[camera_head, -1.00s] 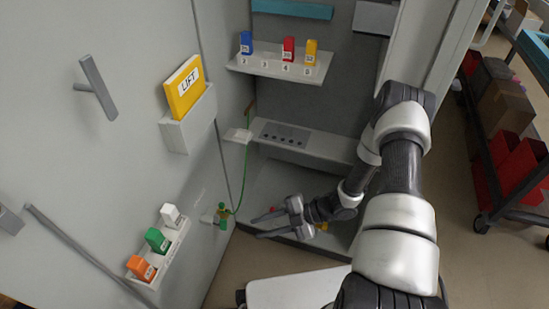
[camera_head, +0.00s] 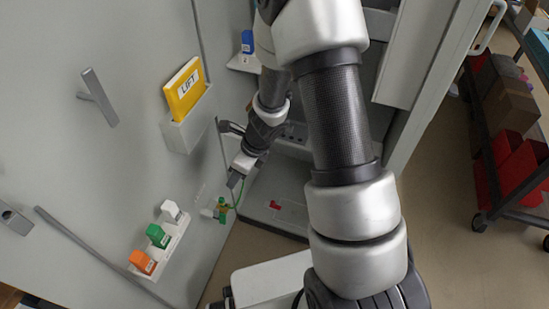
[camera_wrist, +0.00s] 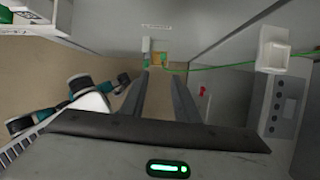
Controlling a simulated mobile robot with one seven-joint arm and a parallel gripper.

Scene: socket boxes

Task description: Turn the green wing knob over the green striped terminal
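The green wing knob (camera_head: 222,204) sits low on the grey door panel, by its hinge side, with a brownish-yellow part and a green wire at it. In the wrist view the green knob (camera_wrist: 163,59) shows small, straight ahead between and beyond the fingertips. Stripes are too small to make out. My gripper (camera_head: 233,182) points down, just above and right of the knob, apart from it. In the wrist view my gripper (camera_wrist: 160,75) has its two dark fingers apart with nothing between them.
A yellow LIFT booklet (camera_head: 185,88) stands in a holder (camera_head: 188,125) on the door. White, green (camera_head: 158,236) and orange blocks sit on a low ledge. The green wire (camera_wrist: 215,67) runs to a white box (camera_wrist: 273,50). A red piece (camera_head: 274,205) lies on the cabinet floor.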

